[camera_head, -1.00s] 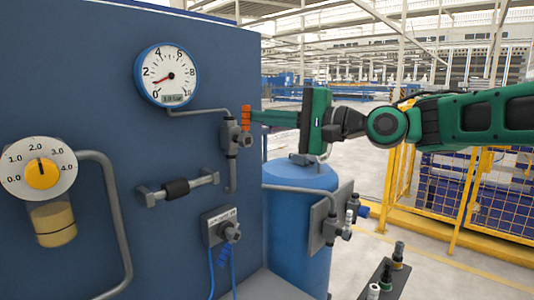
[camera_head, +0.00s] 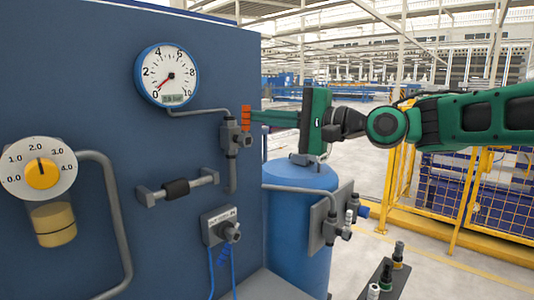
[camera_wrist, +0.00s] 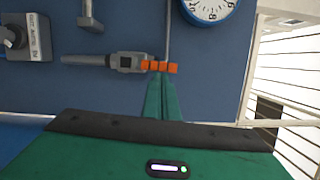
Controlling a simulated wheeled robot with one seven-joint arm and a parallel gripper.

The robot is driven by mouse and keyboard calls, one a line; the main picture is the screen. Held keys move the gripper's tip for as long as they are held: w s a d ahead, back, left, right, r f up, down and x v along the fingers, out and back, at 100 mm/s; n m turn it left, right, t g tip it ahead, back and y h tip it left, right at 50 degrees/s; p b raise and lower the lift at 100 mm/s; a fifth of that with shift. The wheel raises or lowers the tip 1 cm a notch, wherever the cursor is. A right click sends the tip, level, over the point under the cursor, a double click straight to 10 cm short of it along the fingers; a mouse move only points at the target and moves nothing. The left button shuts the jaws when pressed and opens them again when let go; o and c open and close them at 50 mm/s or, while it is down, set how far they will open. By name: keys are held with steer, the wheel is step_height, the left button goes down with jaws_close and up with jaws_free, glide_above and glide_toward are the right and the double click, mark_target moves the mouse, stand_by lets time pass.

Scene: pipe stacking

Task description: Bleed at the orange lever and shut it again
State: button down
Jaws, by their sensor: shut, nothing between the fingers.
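The orange lever (camera_head: 246,118) stands upright at the top of a grey valve (camera_head: 232,137) on the blue panel. In the wrist view the lever (camera_wrist: 160,66) shows as an orange bar at the end of the grey valve body (camera_wrist: 122,62). My gripper (camera_head: 256,118) is shut and empty, its green fingers level with the lever from the right. In the wrist view the fingertips (camera_wrist: 160,78) are right at the lever; whether they touch it I cannot tell. The pressure gauge (camera_head: 168,76) above left has its red needle near 0.
A blue tank (camera_head: 300,225) stands to the right of the panel. Yellow fencing (camera_head: 455,205) is behind my arm.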

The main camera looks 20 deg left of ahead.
steer(key=shift+s, duration=0.1)
steer(key=w+d, duration=0.1)
steer(key=d, duration=1)
steer(key=shift+w+d+f, duration=0.25)
steer(key=shift+w+d, duration=0.05)
steer(key=shift+w, duration=0.05)
